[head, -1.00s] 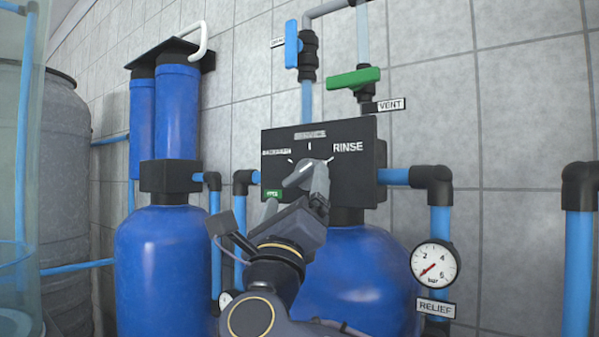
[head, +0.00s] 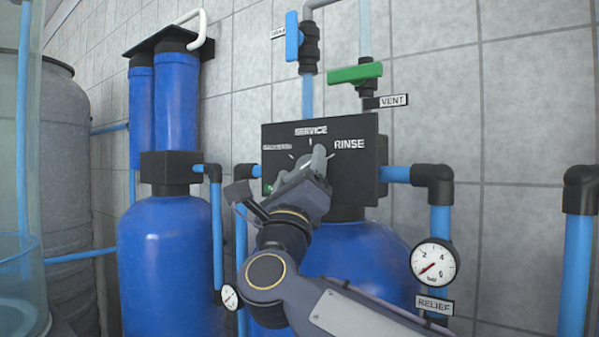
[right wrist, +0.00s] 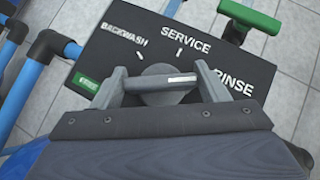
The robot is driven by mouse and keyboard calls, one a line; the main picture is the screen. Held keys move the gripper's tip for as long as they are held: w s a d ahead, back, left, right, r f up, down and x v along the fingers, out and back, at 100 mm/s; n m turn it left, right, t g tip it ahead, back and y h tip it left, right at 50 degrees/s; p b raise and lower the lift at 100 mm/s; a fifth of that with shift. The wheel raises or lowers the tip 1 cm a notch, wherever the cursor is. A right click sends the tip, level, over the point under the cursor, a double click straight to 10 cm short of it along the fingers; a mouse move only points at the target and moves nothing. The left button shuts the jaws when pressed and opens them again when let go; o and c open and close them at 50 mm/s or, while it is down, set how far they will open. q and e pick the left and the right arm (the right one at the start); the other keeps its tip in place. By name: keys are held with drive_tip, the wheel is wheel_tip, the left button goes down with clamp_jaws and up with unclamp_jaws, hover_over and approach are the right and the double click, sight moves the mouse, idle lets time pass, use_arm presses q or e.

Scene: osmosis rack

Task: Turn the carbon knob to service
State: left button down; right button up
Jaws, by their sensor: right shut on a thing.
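The carbon knob (right wrist: 160,88) is grey with a white pointer line and sits on a black panel (head: 357,182) above a blue tank. The panel reads BACKWASH, SERVICE and RINSE from left to right. My right gripper (right wrist: 162,80) has one finger on each side of the knob and is shut on it. In the right wrist view, the white line points right, toward the RINSE side and away from the SERVICE tick. In the head view, my right gripper (head: 304,167) hides much of the knob. My left gripper is not in view.
A green-handled valve (head: 355,73) with a VENT label and a blue-handled valve (head: 292,37) are above the panel. A pressure gauge (head: 434,262) and blue pipes are at the right. Blue filter housings (head: 175,105) stand at the left.

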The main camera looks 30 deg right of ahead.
drive_tip(key=shift+r+n+y, duration=0.1)
drive_tip(key=shift+n+y, duration=0.3)
drive_tip(key=shift+c, duration=0.4)
drive_tip(key=n+t+y+p, duration=0.1)
drive_tip(key=n+y, duration=0.1)
drive_tip(key=shift+r+n+p, duration=0.15)
drive_tip(key=shift+n+p, duration=0.15)
drive_tip(key=shift+n, duration=0.1)
drive_tip(key=shift+o, duration=0.2)
drive_tip(key=n+g+y+p, duration=0.1)
drive_tip(key=n+y+p, duration=0.2)
drive_tip(key=p, duration=0.3)
drive_tip(key=n+g+y+p, duration=0.1)
drive_tip(key=n+y+p, duration=0.2)
drive_tip(key=n+p, duration=0.2)
drive_tip(key=shift+r+p, duration=0.2)
drive_tip(key=shift+p, duration=0.25)
drive_tip(key=shift+f+n+g+p, duration=0.2)
drive_tip(key=shift+n+g+p, duration=0.2)
drive_tip(key=shift+n, duration=0.1)
drive_tip(key=shift+c, duration=0.2)
drive_tip(key=shift+f+n+g+y, duration=0.15)
drive_tip(key=shift+n+g+y, duration=0.25)
drive_tip(key=shift+n+y, duration=0.2)
drive_tip(key=shift+o, duration=0.2)
drive_tip(key=o, duration=1)
drive_tip(key=shift+c, duration=0.2)
drive_tip(key=shift+s, duration=0.1)
